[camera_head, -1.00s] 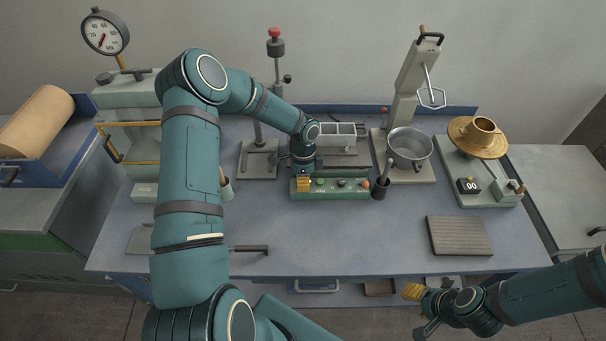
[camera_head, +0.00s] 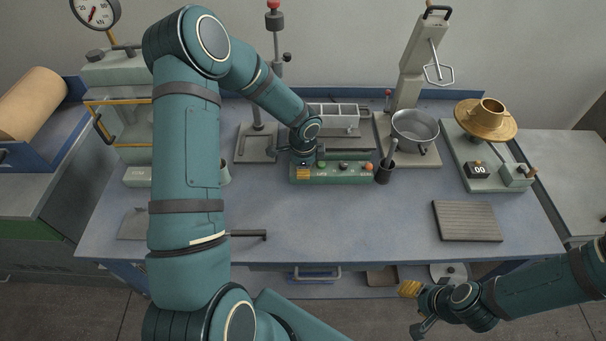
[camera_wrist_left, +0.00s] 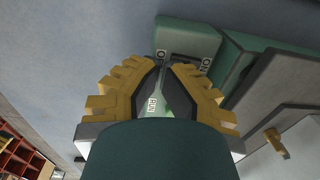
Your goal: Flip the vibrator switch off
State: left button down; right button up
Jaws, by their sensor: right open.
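The green control box (camera_head: 346,177) with several coloured knobs or buttons stands mid-bench, in front of a metal mould. My left gripper (camera_head: 303,173) points down at its left end, yellow fingers against or just above it. The wrist view shows my left gripper (camera_wrist_left: 160,66) with its fingertips drawn together and only a narrow gap. The green box (camera_wrist_left: 192,38) lies beyond the tips, with an "ON" label and a second label between the fingers. The switch lever is hidden or too small to tell. My right gripper (camera_head: 413,310) is open and empty, off the bench's front edge.
A dark cup (camera_head: 385,173) with a tool stands right of the box. Further right are a steel bowl (camera_head: 415,132), a brass flow table (camera_head: 486,119) and a ribbed plate (camera_head: 467,221). The front middle of the bench (camera_head: 340,220) is clear.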

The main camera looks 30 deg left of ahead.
pick_arm(q)
jog(key=shift+s+f, duration=0.1)
jog(key=shift+s, duration=0.05)
jog(key=shift+r+p, duration=0.5)
jog(key=shift+r, duration=0.3)
jog(key=shift+w, duration=0.2)
jog(key=shift+r, duration=0.15)
jog(key=r+p, duration=0.2)
jog(key=r, duration=0.1)
jog(key=r+p, duration=0.1)
jog(key=shift+s+d+r, duration=0.25)
jog(key=shift+d, duration=0.1)
notch_tip(320, 180, up, 9)
jog(key=s, duration=0.1)
jog(key=shift+s+d, duration=0.4)
